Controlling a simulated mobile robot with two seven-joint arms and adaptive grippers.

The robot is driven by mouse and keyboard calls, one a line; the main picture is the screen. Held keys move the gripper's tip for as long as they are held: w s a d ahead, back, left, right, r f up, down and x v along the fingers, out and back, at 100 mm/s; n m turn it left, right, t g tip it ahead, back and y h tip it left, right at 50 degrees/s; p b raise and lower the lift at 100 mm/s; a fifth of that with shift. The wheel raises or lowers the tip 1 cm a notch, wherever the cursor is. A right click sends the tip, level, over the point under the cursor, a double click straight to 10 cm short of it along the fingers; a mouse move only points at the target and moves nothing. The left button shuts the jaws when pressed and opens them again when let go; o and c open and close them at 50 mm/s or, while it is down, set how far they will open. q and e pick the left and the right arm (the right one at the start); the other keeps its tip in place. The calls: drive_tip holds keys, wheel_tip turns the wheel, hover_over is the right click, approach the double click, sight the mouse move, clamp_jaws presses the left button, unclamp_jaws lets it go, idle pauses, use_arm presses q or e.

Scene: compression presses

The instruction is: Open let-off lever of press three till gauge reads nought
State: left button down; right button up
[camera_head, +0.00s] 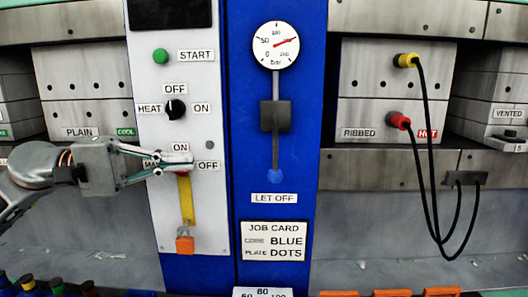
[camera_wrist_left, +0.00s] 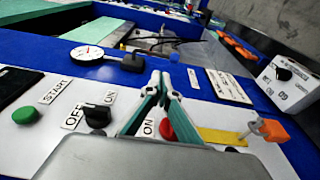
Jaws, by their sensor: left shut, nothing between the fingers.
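The round white gauge (camera_head: 276,45) is at the top of the blue column, its red needle pointing right and slightly up, well away from 0. Below it a black valve block (camera_head: 275,116) carries the let-off lever (camera_head: 275,150), which hangs straight down to a blue knob (camera_head: 275,176) above the LET OFF label (camera_head: 274,198). The gauge also shows in the left wrist view (camera_wrist_left: 87,55). My left gripper (camera_head: 163,165) is shut and empty, left of the lever and apart from it, in front of the main switch. No press number is readable.
The white panel has a green START button (camera_head: 160,56), a black heat knob (camera_head: 175,109) and a yellow strip (camera_head: 186,200) with an orange block (camera_head: 184,245). A red knob (camera_wrist_left: 167,128) is beside my fingers. Black cables (camera_head: 430,150) hang at the right. Space before the lever looks clear.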

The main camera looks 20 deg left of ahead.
sight(275, 150)
use_arm(q)
drive_tip(key=p+x, duration=0.5)
drive_tip(key=x, duration=0.9)
drive_tip(key=shift+p, duration=0.35)
use_arm(e)
drive_tip(key=r, duration=0.1)
drive_tip(key=s+a+r, duration=0.1)
drive_tip(key=r, duration=0.1)
drive_tip(key=shift+s+a+r+m, duration=0.1)
drive_tip(key=shift+s+a+m, duration=0.1)
drive_tip(key=shift+s+m, duration=0.1)
use_arm(q)
drive_tip(key=shift+d+b, duration=0.15)
drive_tip(key=shift+b, duration=0.2)
use_arm(e)
drive_tip(key=shift+w+d, duration=0.1)
drive_tip(key=shift+w, duration=0.2)
